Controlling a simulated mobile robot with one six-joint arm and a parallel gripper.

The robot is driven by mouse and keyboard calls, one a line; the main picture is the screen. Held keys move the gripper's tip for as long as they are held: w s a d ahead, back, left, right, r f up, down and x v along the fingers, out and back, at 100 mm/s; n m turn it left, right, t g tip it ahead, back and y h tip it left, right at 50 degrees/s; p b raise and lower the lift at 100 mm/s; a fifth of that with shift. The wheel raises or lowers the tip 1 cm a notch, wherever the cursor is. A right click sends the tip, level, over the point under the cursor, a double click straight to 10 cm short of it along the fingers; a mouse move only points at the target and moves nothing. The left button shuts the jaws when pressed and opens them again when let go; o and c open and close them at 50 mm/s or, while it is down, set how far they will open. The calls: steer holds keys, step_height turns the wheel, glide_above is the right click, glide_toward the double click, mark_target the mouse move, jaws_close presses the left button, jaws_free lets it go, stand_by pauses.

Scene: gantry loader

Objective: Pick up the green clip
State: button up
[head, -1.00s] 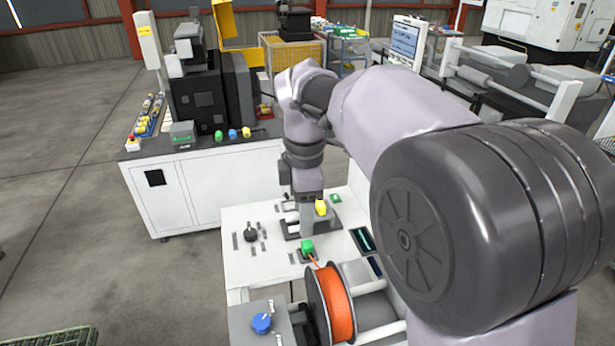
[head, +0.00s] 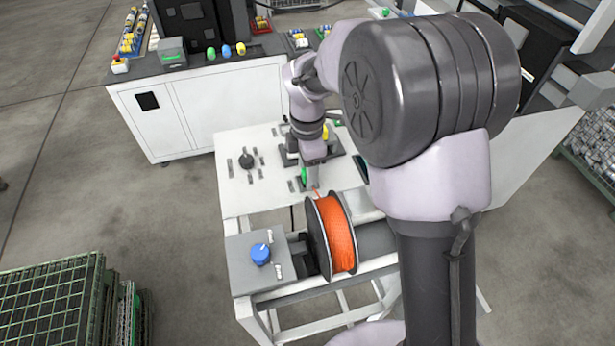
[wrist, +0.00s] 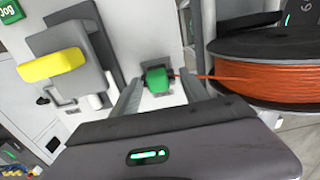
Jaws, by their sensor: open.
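The green clip (wrist: 157,80) sits on a small base on the white worktop, with the orange strand running into its right side in the wrist view. In the head view only a sliver of the green clip (head: 304,174) shows beside my gripper (head: 312,180), which hides the rest. My gripper (wrist: 162,84) is open, one finger on each side of the clip in the wrist view. I cannot tell whether either finger touches it.
The orange spool (head: 340,234) stands close to the clip, its dark flange near my right finger in the wrist view. A yellow-handled fixture (wrist: 52,65) lies to the left there. A blue knob (head: 261,254) sits on a grey box at the worktop's front left.

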steer(key=shift+w+f, duration=0.3)
steer(key=shift+f, duration=0.45)
steer(key=shift+s+a+r, duration=0.1)
steer(key=shift+s+r, duration=0.05)
steer(key=shift+s, duration=0.05)
steer(key=shift+c, duration=0.8)
jaws_close()
step_height(320, 180, up, 10)
steer(key=shift+p, duration=0.45)
